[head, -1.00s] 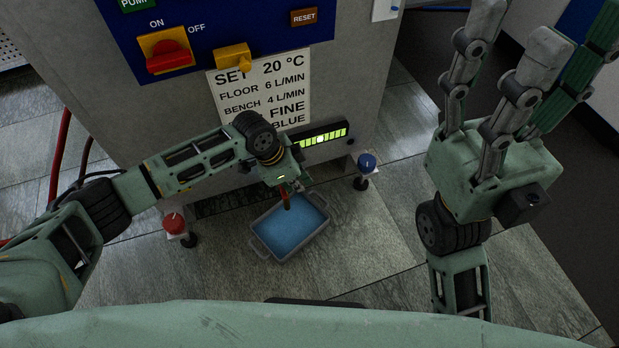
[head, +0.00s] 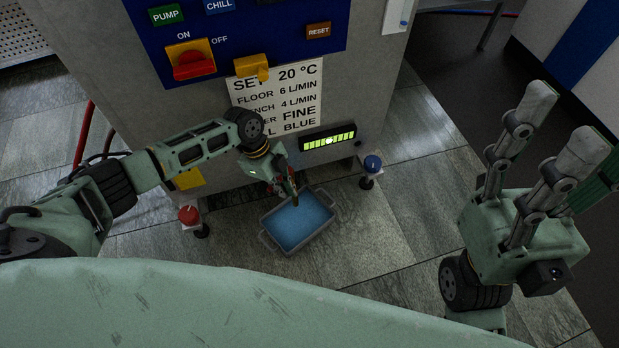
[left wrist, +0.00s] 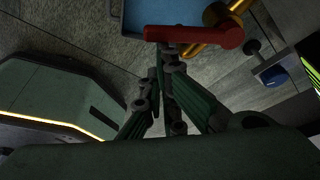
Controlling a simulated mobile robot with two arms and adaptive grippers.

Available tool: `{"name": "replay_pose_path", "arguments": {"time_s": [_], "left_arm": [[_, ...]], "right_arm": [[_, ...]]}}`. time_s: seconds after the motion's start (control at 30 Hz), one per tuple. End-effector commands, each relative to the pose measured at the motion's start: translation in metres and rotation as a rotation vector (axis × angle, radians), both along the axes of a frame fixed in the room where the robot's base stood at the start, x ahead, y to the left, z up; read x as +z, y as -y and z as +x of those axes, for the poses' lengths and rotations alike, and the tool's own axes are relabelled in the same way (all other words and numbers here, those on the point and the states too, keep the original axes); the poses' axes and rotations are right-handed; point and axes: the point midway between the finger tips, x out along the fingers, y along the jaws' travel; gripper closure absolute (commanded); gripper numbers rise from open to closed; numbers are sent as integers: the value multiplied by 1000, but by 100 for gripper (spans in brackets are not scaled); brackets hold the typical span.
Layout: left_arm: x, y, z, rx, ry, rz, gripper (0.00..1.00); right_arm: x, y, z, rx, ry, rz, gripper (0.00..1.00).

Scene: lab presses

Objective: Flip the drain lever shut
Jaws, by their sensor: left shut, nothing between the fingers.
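The red drain lever (left wrist: 190,36) lies crosswise at the top of the left wrist view, joined at its right end to a brass valve (left wrist: 212,16). The fingertips of my left gripper (left wrist: 165,52) are shut, empty and right at the lever's left part; I cannot tell if they touch it. In the head view my left gripper (head: 286,186) points down in front of the machine, above a grey tray (head: 267,238) of blue liquid. There it hides most of the lever. My right gripper (head: 530,140) is raised at the right with its fingers spread, empty.
A red knob (head: 189,215) and a blue knob (head: 372,163) stand on low feet beside the tray. The floor right of the tray is clear.

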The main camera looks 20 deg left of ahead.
Motion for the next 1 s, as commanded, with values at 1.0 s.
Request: {"name": "replay_pose_path", "arguments": {"time_s": [1.0], "left_arm": [[-1,-19,11,2,2,0,100]], "right_arm": [[2,0,0,0,1,0,42]]}}
